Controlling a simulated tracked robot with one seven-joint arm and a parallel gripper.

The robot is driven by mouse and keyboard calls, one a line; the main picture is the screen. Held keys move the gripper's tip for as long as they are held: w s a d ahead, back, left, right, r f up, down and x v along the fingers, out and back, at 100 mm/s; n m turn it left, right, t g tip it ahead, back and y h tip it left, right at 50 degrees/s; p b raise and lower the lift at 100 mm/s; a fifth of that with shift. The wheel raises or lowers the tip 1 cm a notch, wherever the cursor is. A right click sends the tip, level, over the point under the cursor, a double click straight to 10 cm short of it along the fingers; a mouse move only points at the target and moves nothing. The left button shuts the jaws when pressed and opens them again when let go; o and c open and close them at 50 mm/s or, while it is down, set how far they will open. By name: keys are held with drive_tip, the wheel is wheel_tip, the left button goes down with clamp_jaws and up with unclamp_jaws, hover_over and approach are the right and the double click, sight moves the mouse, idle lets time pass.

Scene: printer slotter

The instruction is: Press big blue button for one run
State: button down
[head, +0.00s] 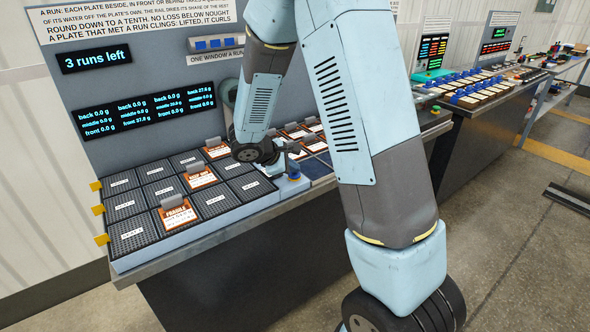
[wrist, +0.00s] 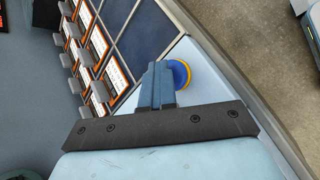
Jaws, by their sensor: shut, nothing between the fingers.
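The fingers overlap the left side of the button in that view. I cannot tell whether they touch it. A display (head: 95,57) reads "3 runs left".
Dark numbered plates (head: 130,235) fill the left bench, several bearing orange-edged cards (head: 177,214). A weight display (head: 145,110) hangs behind them. More orange-edged cards (wrist: 98,43) lie left of the button in the wrist view.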

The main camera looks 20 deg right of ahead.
sight(294, 176)
drive_tip(key=shift+s+f, duration=0.3)
drive_tip(key=shift+f, duration=0.4)
drive_tip(key=shift+s+f, duration=0.25)
drive_tip(key=shift+f, duration=0.45)
idle(0.8)
drive_tip(key=shift+r, duration=0.2)
idle(0.3)
drive_tip(key=shift+w+r, duration=0.3)
drive_tip(key=shift+r, duration=0.4)
drive_tip(key=shift+w+r, duration=0.3)
drive_tip(key=shift+r, duration=1.85)
